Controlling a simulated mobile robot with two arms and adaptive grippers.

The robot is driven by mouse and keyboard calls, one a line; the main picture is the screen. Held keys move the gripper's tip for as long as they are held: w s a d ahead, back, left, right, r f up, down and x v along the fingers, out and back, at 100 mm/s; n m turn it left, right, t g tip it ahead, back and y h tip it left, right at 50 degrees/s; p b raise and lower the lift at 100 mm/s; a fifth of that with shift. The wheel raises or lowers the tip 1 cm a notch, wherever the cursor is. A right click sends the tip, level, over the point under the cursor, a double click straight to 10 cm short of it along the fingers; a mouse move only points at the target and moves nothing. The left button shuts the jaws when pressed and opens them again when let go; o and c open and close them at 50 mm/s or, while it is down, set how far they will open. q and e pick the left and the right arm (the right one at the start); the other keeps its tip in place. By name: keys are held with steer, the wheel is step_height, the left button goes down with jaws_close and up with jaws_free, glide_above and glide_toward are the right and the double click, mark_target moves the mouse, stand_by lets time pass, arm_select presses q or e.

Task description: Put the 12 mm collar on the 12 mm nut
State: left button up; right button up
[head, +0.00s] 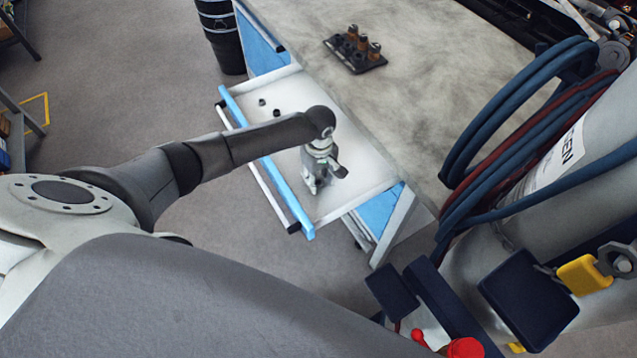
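The open drawer (366,178) has a white inside and a blue front. Small dark pieces (262,102) lie at its far left; they look like collars or nuts, but they are too small to tell which or to read a size. On the bench, a black holder (372,64) carries several copper-coloured and dark pieces (374,50); which one is 12 mm does not show. My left gripper (314,187) points down into the drawer, to the right of and nearer than the small pieces. Its fingertips are too small to tell whether they hold anything. My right gripper is not in view.
The grey bench top (420,90) is mostly clear around the holder. A gas cylinder (560,165) with blue and red hoses (500,120) stands at the right, close to the bench. A dark bin (222,40) stands behind the drawer at the left.

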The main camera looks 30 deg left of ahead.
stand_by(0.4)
arm_select(q)
steer(key=shift+p, duration=0.55)
steer(key=shift+p, duration=0.4)
steer(key=shift+c, duration=0.4)
jaws_close()
steer(key=shift+r, duration=0.15)
steer(key=shift+r+p, duration=0.85)
steer(key=shift+p, duration=0.35)
